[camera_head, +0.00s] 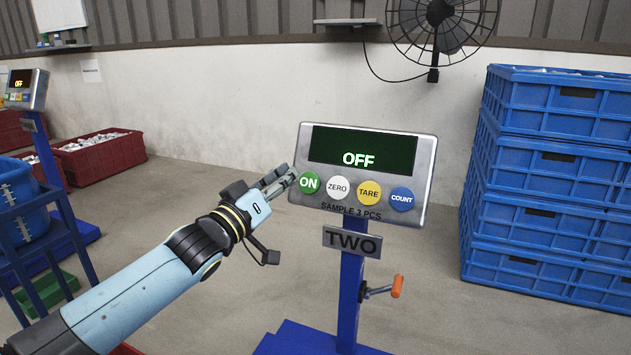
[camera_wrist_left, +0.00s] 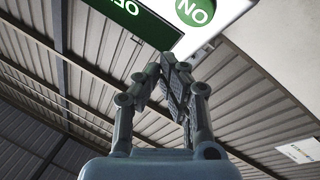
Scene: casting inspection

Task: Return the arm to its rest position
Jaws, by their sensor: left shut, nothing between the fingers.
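My left arm (camera_head: 150,290) reaches in from the lower left in the head view. Its gripper (camera_head: 288,174) is shut and empty, with the fingertips close to the green ON button (camera_head: 309,183) of the scale display (camera_head: 362,170). I cannot tell whether they touch. The display reads OFF. In the left wrist view the closed fingers (camera_wrist_left: 172,62) point up toward the display's lower edge, and the ON button (camera_wrist_left: 195,10) shows upside down beyond them. My right gripper is in neither view.
The display stands on a blue post (camera_head: 350,285) with a TWO sign (camera_head: 352,242) and an orange-handled crank (camera_head: 397,286). Blue crates (camera_head: 545,225) are stacked at the right. A second scale display (camera_head: 27,90) and a blue bin (camera_head: 22,205) stand at the left. Open floor lies between.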

